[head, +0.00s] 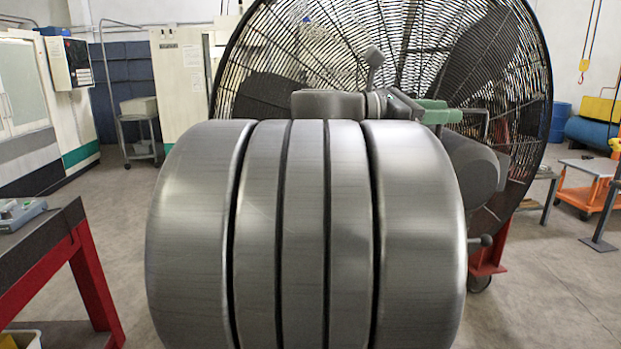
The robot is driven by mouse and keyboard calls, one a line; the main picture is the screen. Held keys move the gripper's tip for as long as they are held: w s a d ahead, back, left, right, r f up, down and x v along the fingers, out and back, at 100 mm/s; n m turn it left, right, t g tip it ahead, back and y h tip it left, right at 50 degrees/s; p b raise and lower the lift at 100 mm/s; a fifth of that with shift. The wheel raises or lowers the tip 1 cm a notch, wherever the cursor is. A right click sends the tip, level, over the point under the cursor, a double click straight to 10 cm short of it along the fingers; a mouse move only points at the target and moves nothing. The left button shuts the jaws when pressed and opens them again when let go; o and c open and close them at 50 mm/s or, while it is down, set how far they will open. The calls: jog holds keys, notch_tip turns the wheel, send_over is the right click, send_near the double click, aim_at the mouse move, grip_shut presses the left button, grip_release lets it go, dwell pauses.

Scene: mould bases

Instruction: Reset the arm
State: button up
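A large grey brushed-metal body (305,240) fills the middle of the head view. It has rounded outer edges, and dark vertical gaps split it into several upright slabs side by side. Its lower part runs out of the bottom of the picture. I cannot tell whether it is a mould base or something else.
A big black fan (270,60) stands behind the grey body. A dark bench with red legs (90,275) is at the left. An orange cart (590,190) is at the far right. Grey floor (545,290) at the lower right looks clear.

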jog(key=shift+w+d, duration=0.15)
jog(key=shift+d, duration=0.7)
jog(key=shift+w+d, duration=0.1)
jog(key=shift+d, duration=0.75)
